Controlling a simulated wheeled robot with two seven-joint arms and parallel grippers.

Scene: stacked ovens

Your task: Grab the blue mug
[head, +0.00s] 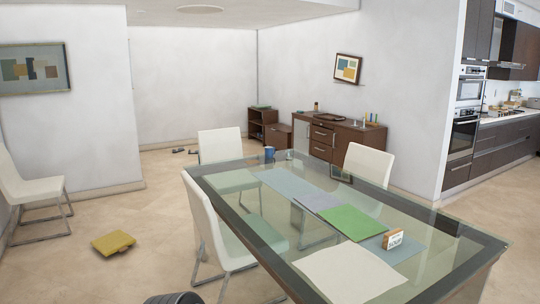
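A small blue mug (269,154) stands at the far end of the glass-topped dining table (225,194), near its far left corner. It looks upright, but it is too small to make out its handle. Neither of my grippers is in view.
White chairs stand around the table: one at the near left (212,225), one at the far end (220,146) and one at the right (369,164). A yellow object (113,243) lies on the floor at left. A dark rounded object (173,298) shows at the bottom edge. Left floor is mostly open.

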